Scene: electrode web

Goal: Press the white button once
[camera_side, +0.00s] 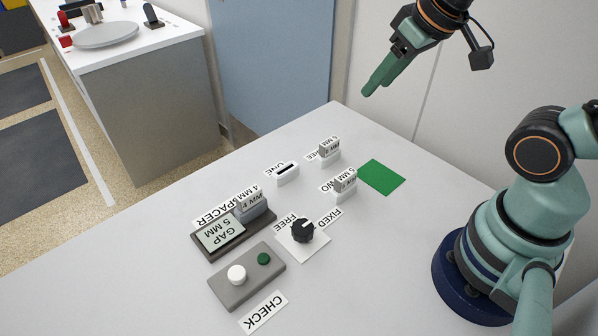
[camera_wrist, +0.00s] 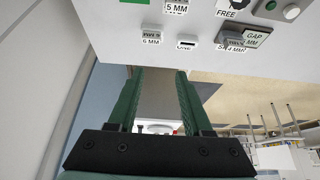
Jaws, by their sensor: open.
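The white button (camera_side: 237,275) is a round cap on a grey check box (camera_side: 232,295), to the left of a small green round light or button (camera_side: 264,259). In the wrist view the white button (camera_wrist: 291,12) shows at the top right edge. My gripper (camera_side: 370,90) is raised above the far side of the table, well away from the button. In the wrist view my gripper (camera_wrist: 160,78) has its two green fingers apart with nothing between them.
A black knob (camera_side: 303,231) stands behind the box, near a gap display (camera_side: 221,232) and a grey spacer block (camera_side: 251,205). More labelled blocks (camera_side: 330,151) and a green square (camera_side: 381,177) lie farther back. The table's (camera_side: 120,270) left front is clear.

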